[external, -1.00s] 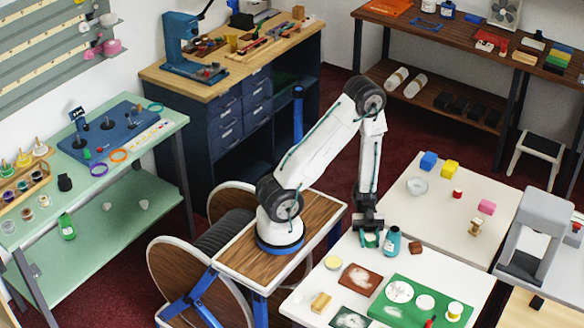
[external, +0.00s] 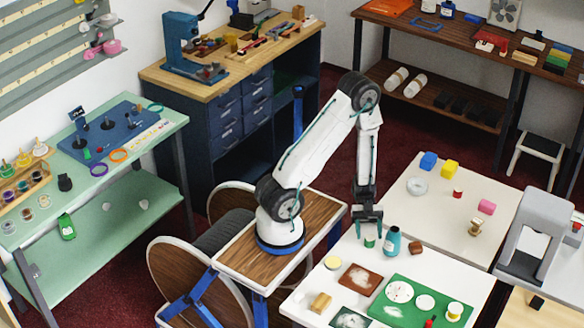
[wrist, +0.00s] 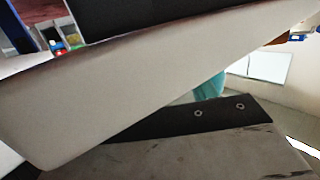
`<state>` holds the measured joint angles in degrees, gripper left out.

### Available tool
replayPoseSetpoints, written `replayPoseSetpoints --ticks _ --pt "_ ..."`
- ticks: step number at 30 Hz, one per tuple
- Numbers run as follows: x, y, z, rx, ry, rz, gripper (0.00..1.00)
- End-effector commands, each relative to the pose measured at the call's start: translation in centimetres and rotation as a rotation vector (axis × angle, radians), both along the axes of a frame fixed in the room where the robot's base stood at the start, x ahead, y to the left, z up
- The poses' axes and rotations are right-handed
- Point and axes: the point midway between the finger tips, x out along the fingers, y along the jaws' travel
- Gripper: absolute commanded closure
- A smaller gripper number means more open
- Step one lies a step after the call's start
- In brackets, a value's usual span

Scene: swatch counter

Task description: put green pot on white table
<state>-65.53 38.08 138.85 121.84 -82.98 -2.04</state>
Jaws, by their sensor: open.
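The small green pot (external: 370,241) stands near the back left corner of the near white table (external: 318,289) in the external view. My gripper (external: 368,231) is above it, pointing down, with its fingers apart and nothing held between them. The fingertips are around or just above the pot's top; I cannot tell exactly which. In the wrist view a pale surface and a dark part fill most of the picture, and I cannot make out the pot there.
A teal bottle (external: 391,242) stands close to the pot's right. A second pale table (external: 440,217) adjoins behind, with blocks and a glass dish.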

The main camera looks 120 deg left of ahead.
Motion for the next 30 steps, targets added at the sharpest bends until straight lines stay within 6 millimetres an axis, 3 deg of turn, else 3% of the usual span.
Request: replayPoseSetpoints --ticks 2,6,13,30 --pt "-0.9 1.5 0.6 0.005 -0.001 0.005 0.43" --pt "-0.7 1.2 3.4 0.006 -0.002 0.0 0.43" --pt "-0.7 1.1 6.4 0.003 -0.001 0.0 0.43" --pt "-0.7 1.1 7.2 0.0 0.0 0.0 0.43"
